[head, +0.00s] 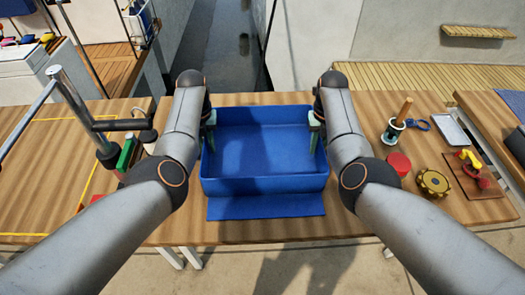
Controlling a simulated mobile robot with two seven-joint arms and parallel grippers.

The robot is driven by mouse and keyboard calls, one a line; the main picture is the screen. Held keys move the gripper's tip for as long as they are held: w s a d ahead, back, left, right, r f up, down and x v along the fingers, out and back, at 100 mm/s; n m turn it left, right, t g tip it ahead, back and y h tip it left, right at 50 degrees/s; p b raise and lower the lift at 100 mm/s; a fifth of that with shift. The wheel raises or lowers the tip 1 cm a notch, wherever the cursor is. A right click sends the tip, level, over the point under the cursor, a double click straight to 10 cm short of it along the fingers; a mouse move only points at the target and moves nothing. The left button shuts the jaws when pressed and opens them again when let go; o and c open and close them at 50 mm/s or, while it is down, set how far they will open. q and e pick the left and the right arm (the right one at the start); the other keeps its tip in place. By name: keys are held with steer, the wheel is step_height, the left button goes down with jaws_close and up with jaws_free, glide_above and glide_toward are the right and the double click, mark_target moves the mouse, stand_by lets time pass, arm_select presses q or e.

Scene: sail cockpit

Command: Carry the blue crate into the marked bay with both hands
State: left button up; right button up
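The blue crate (265,185) is upright and looks empty, in the middle of the head view, at the wooden table in front of me. A flat blue mat (265,207) shows along its near side; I cannot tell whether the crate touches it. My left gripper (209,138) is at the crate's left wall and my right gripper (316,138) at its right wall. A finger of each shows at the inner side of the wall. The outer sides are hidden by my arms, so their closure is unclear. The marked bay, outlined in yellow tape (50,119), is on the left tabletop.
A metal rail (75,95) with a post, a green item (126,152) and other small things stand between bay and crate. Right of the crate are a red cylinder (399,163), a yellow gear-like wheel (433,182), a wooden-handled tool (398,118) and a tablet (449,129).

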arm_select(q)
steer(key=shift+f, duration=0.3)
arm_select(e)
steer(key=shift+f, duration=0.3)
arm_select(q)
steer(key=shift+c, duration=0.2)
arm_select(e)
steer(key=shift+c, duration=0.2)
arm_select(q)
jaws_close()
arm_select(e)
jaws_close()
arm_select(q)
steer(key=shift+r, duration=0.15)
arm_select(e)
steer(key=shift+r, duration=0.15)
